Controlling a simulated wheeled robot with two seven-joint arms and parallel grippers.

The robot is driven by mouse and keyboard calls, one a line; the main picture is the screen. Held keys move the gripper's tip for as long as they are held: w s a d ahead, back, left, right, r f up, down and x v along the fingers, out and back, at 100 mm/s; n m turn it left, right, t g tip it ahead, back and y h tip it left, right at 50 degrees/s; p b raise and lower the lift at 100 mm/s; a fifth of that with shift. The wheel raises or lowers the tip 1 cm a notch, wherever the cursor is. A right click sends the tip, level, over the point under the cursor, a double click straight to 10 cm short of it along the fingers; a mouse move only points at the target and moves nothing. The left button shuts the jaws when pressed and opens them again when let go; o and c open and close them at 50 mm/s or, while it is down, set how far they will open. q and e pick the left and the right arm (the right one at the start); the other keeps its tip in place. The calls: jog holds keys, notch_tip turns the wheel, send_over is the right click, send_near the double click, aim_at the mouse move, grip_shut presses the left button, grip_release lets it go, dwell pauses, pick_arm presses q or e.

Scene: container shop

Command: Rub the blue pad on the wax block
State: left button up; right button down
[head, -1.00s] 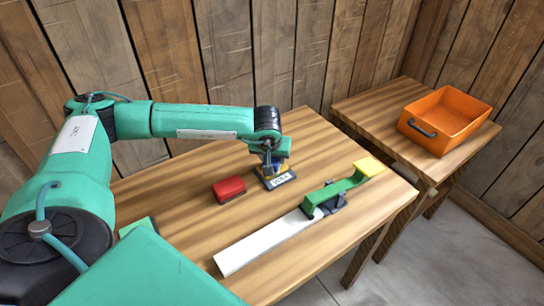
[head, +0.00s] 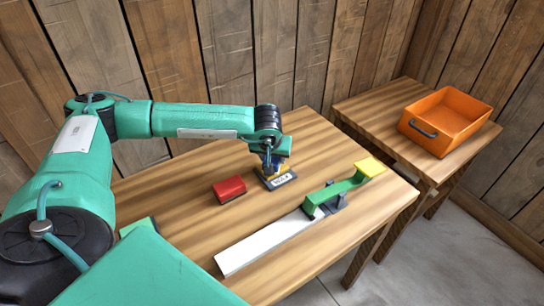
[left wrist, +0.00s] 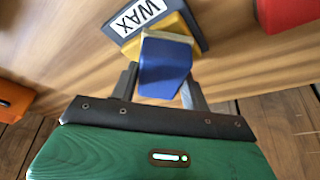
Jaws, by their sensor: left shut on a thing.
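My left gripper (head: 270,162) is shut on the blue pad (left wrist: 165,68), which shows between its fingers in the left wrist view. The pad has a pale layer at its far end. It is at the yellow wax block (left wrist: 188,25), which sits in a dark holder with a white WAX label (left wrist: 138,15). In the head view the wax holder (head: 282,181) stands on the table, right under the gripper. The pad overlaps the wax, and I cannot tell whether they touch. My right gripper is not in view.
A red block (head: 229,188) lies just left of the wax. A green and yellow tool (head: 340,188) and a long white strip (head: 265,243) lie in front on the wooden table (head: 190,245). An orange bin (head: 447,120) stands on the side table at right.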

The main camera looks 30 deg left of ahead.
pick_arm(q)
jog(key=shift+r+p, duration=1.5)
jog(key=shift+r, duration=1.75)
jog(key=shift+d, duration=0.1)
